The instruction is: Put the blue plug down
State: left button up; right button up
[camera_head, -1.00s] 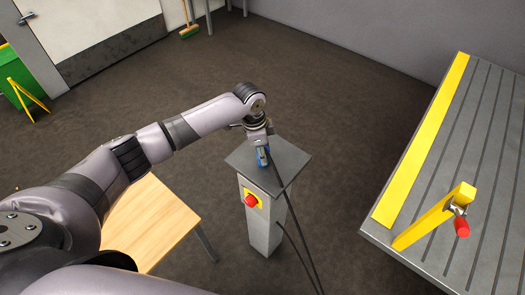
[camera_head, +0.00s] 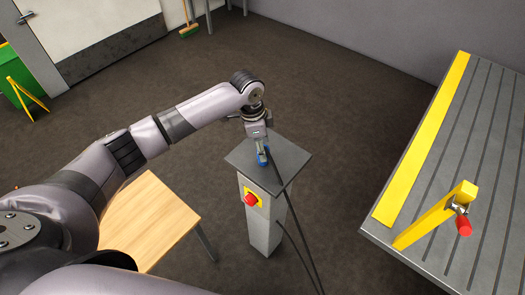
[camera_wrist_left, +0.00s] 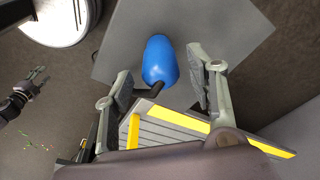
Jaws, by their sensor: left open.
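The blue plug (camera_head: 262,159) stands on the grey top of the pedestal (camera_head: 290,158), with a dark cable running from it over the front edge. My left gripper (camera_head: 260,148) is just above the plug. In the left wrist view the blue plug (camera_wrist_left: 160,62) lies between the two spread fingers of my left gripper (camera_wrist_left: 163,82), with a gap on each side. The plug's lower end is hidden there. My right gripper (camera_wrist_left: 36,82) shows small at the left of the wrist view, too small to tell its state.
A red button (camera_head: 251,199) is on the pedestal's front. A wooden table (camera_head: 150,222) stands to its left. On the right, a grey grooved table (camera_head: 480,150) carries a yellow bracket (camera_head: 435,216) with a red end. Open dark floor surrounds the pedestal.

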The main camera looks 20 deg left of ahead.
pick_arm(q)
notch_tip(320, 180, up, 10)
jog(key=a+b, duration=0.1)
jog(key=b, duration=0.1)
jog(key=shift+s+a+f, duration=0.15)
jog(key=shift+s+f, duration=0.1)
jog(key=shift+s, duration=0.05)
jog(key=shift+f, duration=0.1)
